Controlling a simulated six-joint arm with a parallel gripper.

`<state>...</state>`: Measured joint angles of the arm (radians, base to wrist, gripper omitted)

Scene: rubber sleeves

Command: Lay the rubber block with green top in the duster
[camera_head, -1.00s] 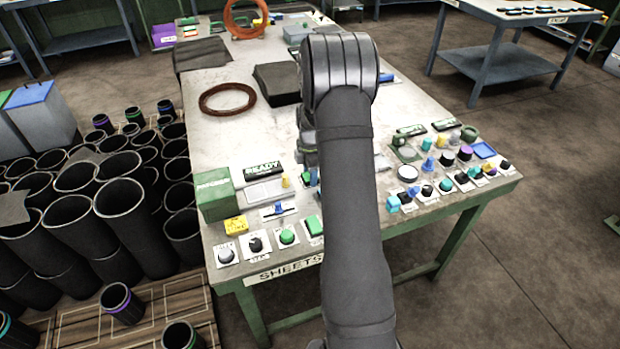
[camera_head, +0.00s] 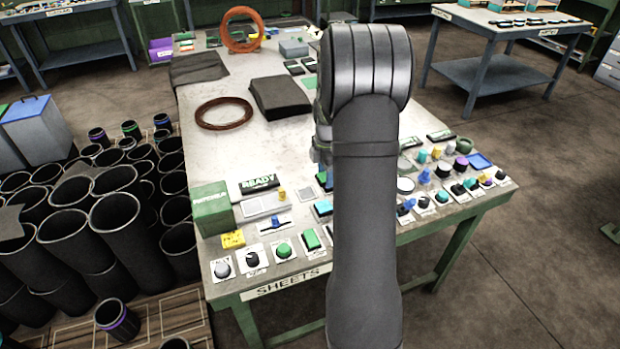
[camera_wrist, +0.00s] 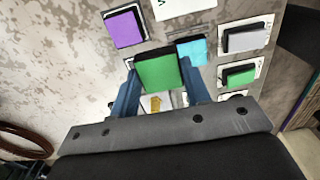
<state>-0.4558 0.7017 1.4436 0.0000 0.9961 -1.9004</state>
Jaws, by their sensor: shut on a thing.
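In the wrist view, my gripper (camera_wrist: 162,82) has its blue fingers on either side of a black rubber block with green top (camera_wrist: 157,71). The jaws are shut on it, and the green face is turned to the camera. The tabletop with other blocks shows beyond it. How far the block is above the table I cannot tell. In the head view, my arm hides the jaws and the held block. I cannot tell which thing is the duster in either view.
Blocks with purple (camera_wrist: 125,29), cyan (camera_wrist: 190,50), grey (camera_wrist: 247,37) and green (camera_wrist: 241,77) tops lie near the jaws. A dark bag-like item (camera_head: 280,97), a brown coil (camera_head: 224,125) and a green box (camera_head: 212,208) stand on the table (camera_head: 255,150). Controls crowd its front.

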